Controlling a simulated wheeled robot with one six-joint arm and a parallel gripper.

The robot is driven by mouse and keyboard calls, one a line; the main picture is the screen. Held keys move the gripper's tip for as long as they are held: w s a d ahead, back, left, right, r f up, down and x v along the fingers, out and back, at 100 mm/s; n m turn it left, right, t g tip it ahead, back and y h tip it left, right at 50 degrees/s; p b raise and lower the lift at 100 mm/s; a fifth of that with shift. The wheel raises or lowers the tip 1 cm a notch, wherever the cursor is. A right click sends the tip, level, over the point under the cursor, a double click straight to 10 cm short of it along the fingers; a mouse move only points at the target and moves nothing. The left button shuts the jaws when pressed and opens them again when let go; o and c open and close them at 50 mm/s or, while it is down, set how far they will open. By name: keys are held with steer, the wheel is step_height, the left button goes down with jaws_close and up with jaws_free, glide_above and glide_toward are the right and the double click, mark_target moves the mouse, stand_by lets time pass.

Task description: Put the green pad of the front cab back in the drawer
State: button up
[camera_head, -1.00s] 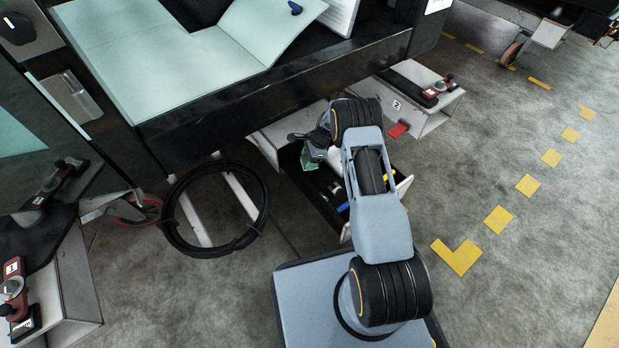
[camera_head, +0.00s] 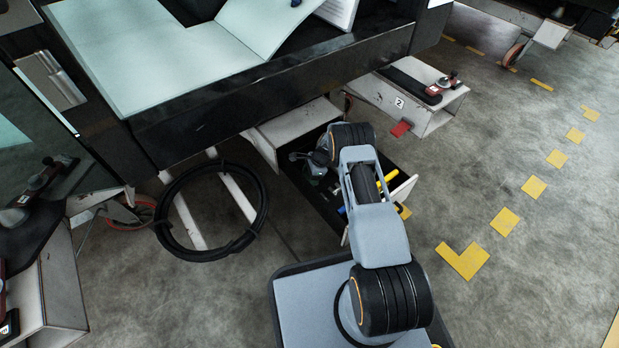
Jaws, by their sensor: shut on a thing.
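The open drawer (camera_head: 399,188) sits under the front cab, with dark lining and pale walls. A blue item and a yellow item lie inside it, partly behind my arm. My gripper (camera_head: 313,172) is over the back left part of the drawer, low, pointing down. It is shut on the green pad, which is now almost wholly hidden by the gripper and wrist. Whether the pad touches the drawer floor cannot be told.
The cab's dark edge (camera_head: 270,88) overhangs just behind my arm. The floor at right is clear.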

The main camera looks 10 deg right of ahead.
stand_by(0.3)
steer(key=o, duration=0.9)
steer(key=shift+c, duration=0.2)
